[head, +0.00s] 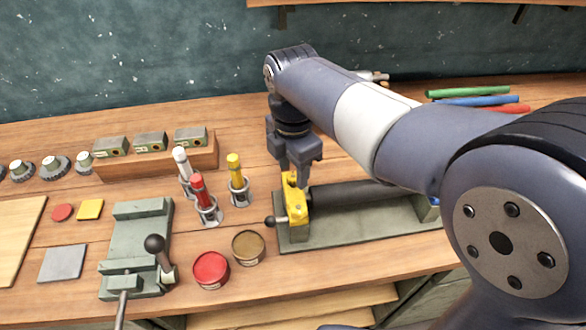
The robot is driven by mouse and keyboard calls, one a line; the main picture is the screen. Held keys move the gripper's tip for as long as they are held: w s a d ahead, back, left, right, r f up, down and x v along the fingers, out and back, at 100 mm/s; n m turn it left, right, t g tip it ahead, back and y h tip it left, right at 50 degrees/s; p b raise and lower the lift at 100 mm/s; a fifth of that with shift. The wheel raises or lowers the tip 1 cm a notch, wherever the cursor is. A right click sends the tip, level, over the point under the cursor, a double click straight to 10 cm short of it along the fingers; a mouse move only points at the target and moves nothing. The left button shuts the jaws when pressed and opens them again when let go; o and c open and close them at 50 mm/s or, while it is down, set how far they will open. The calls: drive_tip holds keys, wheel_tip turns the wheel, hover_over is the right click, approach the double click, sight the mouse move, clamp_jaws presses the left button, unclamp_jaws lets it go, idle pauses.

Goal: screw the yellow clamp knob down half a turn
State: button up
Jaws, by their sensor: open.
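The yellow clamp (298,213) stands at the left end of a long grey-green fixture (370,228) on the bench. Its upper yellow part, which looks like the knob (291,184), is directly under my gripper. My gripper (293,173) points down with its jaws open, and its fingertips are at the top of the yellow part. I cannot tell whether the fingers straddle the knob or touch it. A small lever with a black ball (270,222) sticks out at the clamp's left side. The far side of the clamp is hidden.
Red (211,270) and brown (248,248) tins stand in front left of the fixture. Upright red (202,195), white (181,162) and yellow (234,170) tubes stand left of my gripper. A green vise (138,235) is farther left. Coloured rods (478,101) lie behind.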

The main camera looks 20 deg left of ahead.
drive_tip(key=shift+f, duration=0.7)
drive_tip(key=shift+c, duration=0.6)
drive_tip(key=c, duration=0.9)
